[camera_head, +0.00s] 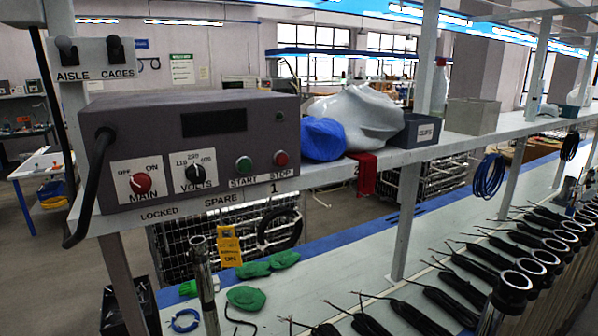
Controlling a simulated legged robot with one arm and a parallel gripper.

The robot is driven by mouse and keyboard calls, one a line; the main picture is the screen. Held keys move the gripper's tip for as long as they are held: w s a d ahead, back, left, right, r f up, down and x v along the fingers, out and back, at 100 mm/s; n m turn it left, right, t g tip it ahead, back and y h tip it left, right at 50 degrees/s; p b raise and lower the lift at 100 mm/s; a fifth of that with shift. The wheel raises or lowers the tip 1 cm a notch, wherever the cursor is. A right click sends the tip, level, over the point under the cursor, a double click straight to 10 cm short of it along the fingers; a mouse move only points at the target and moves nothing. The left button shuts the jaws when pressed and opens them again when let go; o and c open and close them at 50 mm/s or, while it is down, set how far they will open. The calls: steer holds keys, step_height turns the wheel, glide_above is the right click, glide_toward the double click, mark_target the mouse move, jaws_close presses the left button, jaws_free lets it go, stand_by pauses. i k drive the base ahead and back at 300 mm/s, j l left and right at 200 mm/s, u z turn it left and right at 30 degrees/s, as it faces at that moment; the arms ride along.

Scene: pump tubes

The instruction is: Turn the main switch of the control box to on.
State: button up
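The control box (225,158) is a grey-brown case on the white shelf at the left. Its main switch (140,183) is a red round knob on a white plate marked MAIN, low on the left of the front face. OFF is printed to the knob's upper left and ON to its upper right. The knob is too small to tell which way it points. To its right are a black VOLTS selector (198,172), a green START button (243,165) and a red STOP button (281,158). The display (213,122) is dark. My gripper is not in view.
A black cable (85,200) hangs off the box's left side. A blue cloth (323,138), a white bag (355,112) and a grey bin (418,131) stand to its right. A metal tube (204,285) stands upright below the box.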

mark_target(141, 183)
steer(key=u, duration=1.35)
